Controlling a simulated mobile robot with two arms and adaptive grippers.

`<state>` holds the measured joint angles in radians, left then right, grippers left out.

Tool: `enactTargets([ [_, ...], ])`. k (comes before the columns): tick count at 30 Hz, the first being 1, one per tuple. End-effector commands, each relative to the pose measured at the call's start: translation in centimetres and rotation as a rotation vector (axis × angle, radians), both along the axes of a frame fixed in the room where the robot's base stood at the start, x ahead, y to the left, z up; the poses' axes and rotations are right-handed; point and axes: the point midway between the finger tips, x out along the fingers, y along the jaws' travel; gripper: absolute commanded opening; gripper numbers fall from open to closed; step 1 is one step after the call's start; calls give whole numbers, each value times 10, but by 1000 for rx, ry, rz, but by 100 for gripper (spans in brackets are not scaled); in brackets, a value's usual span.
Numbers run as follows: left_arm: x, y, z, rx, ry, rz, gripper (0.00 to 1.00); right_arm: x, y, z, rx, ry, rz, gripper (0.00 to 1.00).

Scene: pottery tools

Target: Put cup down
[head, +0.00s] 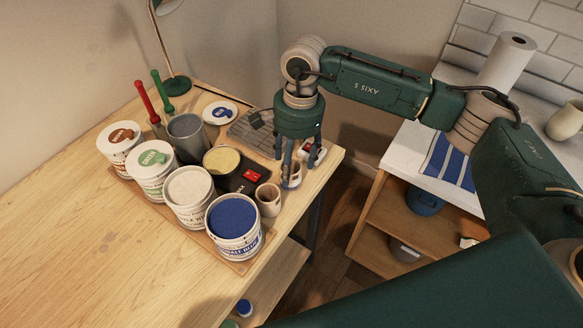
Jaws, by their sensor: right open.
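My right gripper (294,166) points down over the right corner of the wooden table (80,235). Its fingers are open around a small pale cup (292,182) with a darker band, which stands upright on the table. The fingers partly hide this cup, and I cannot tell whether they touch it. My left gripper is not in view.
A scale with a yellow-filled tub (222,160) and a grey pot (188,135) are behind. The table's left is clear.

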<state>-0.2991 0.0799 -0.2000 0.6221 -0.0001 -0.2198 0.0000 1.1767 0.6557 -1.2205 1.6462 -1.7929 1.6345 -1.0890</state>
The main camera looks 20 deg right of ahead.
Motion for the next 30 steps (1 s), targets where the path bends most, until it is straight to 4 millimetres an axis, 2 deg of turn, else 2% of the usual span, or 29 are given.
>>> enactTargets([
  [1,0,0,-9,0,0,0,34,2,-1,7,-1,-6,1,61],
  [9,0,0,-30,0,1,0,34,3,-6,66,0,-5,0,61],
  [15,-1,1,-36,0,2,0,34,3,-8,93,1,-2,1,61],
  [21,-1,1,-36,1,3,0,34,3,-9,100,-1,0,2,61],
  [30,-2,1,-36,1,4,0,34,3,-9,100,0,1,2,61],
])
